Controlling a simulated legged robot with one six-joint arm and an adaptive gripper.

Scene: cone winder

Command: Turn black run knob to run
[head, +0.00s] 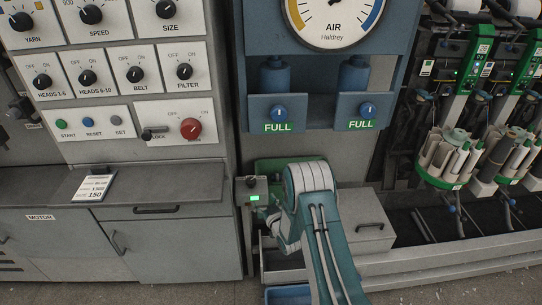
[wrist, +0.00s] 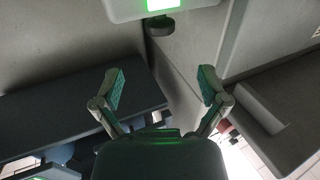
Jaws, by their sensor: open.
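A small grey box (head: 258,196) with a lit green window stands beside the cabinet's right side. A small dark knob (head: 250,181) shows on it in the head view. In the wrist view the grey box (wrist: 190,8) is at the top edge, with a round black knob (wrist: 160,25) beside its green light. No run label is readable, so I cannot tell the knob's setting. My gripper (wrist: 162,86) is open and empty, its fingers apart and clear of the knob. In the head view my arm hides most of the gripper.
The cabinet panel has several black knobs, such as the belt knob (head: 135,74), and a red main knob (head: 191,128). A card (head: 94,188) lies on the grey ledge (head: 150,186). Blue gauge housing (head: 330,65) is above my arm. Yarn heads (head: 450,158) stand at right.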

